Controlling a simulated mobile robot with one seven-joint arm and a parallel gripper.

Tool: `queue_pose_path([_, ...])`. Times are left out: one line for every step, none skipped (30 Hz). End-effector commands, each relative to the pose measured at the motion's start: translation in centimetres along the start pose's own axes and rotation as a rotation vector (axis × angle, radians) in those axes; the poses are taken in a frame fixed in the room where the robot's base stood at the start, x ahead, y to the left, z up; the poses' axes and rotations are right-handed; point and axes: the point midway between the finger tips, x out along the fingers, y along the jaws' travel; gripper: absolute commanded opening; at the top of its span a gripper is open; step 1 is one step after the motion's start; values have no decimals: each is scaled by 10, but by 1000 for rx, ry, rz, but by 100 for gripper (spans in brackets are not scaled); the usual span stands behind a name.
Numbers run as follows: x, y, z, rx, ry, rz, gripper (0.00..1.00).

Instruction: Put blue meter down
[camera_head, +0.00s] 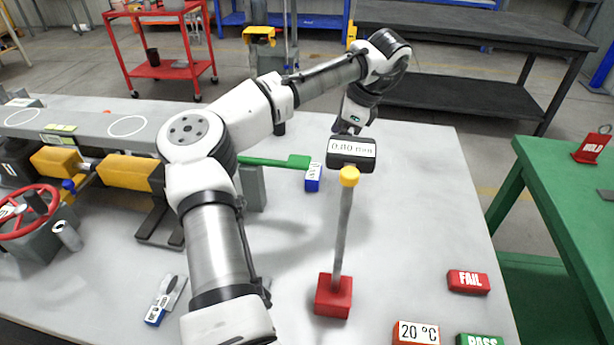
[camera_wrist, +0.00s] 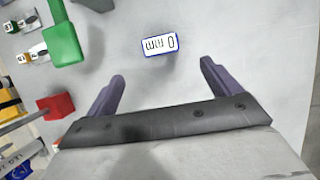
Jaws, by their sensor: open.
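The blue meter (camera_head: 313,178) is a small blue block with a white label, resting on the light grey table beside the end of a green bar (camera_head: 299,161). In the wrist view the blue meter (camera_wrist: 159,44) shows its label upside down, beyond and between my fingertips. My gripper (camera_head: 346,128) is above the table, its fingers partly hidden behind a black display. In the wrist view my gripper (camera_wrist: 162,72) has its fingers wide apart with nothing between them. The meter is apart from both fingers.
A red-based stand (camera_head: 333,297) with a grey rod rises in front, topped by a yellow knob (camera_head: 349,177) and the black display (camera_head: 351,152). A red FAIL block (camera_head: 469,281) and a 20 °C block (camera_head: 417,333) lie front right. The table's right side is mostly clear.

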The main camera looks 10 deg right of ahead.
Motion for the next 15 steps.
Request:
queue_pose_path([12, 1, 0, -1, 2, 4, 89])
queue_pose_path([18, 1, 1, -1, 1, 4, 89])
queue_pose_path([26, 1, 2, -2, -1, 3, 89])
queue_pose_path([31, 1, 2, -1, -1, 3, 89])
queue_pose_path([37, 1, 2, -2, -1, 3, 89])
queue_pose_path([44, 1, 2, -2, 0, 3, 89])
queue_pose_path([49, 0, 2, -2, 0, 2, 89])
queue_pose_path([54, 0, 2, -2, 0, 2, 89])
queue_pose_path([58, 0, 2, -1, 0, 2, 89])
queue_pose_path([61, 0, 1, -1, 0, 1, 89])
queue_pose_path([64, 0, 1, -1, 1, 1, 89])
queue_pose_path([67, 0, 1, -1, 1, 1, 89])
queue_pose_path([68, 0, 1, -1, 1, 1, 89])
queue_pose_path([70, 0, 2, -2, 1, 1, 89])
queue_pose_path([72, 0, 2, -2, 1, 1, 89])
